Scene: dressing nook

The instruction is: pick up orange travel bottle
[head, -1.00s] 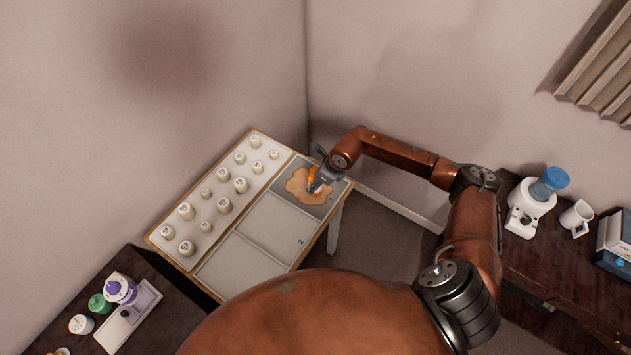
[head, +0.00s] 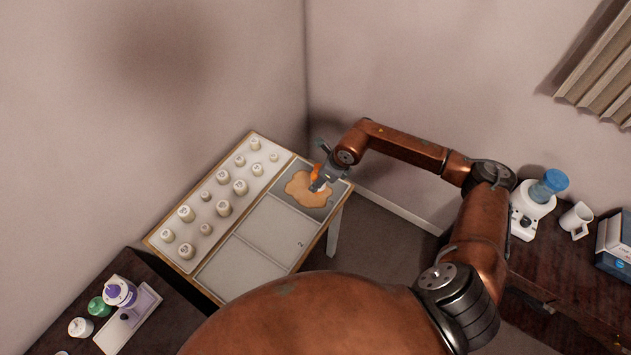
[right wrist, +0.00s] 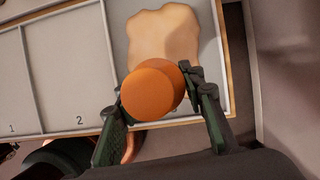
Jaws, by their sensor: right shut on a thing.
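The orange travel bottle (right wrist: 150,92) is between the fingers of my right gripper (right wrist: 160,105), which is shut on it, in the right wrist view. Its round orange top faces the camera. In the head view the bottle (head: 315,172) is a small orange shape at my right gripper (head: 320,178), over the tan irregular patch (head: 300,192) in the tray's far compartment. The patch also shows in the right wrist view (right wrist: 165,35). The gap between bottle and tray is hard to judge. My left gripper is not in view.
The wood-edged tray table (head: 232,270) has numbered compartments and a strip with several white capped pieces (head: 223,207). A dark table (head: 180,325) at lower left holds a purple-topped bottle (head: 120,291) and a green jar (head: 98,306). A dresser at right holds a blue-topped white device (head: 533,200) and a mug (head: 576,219).

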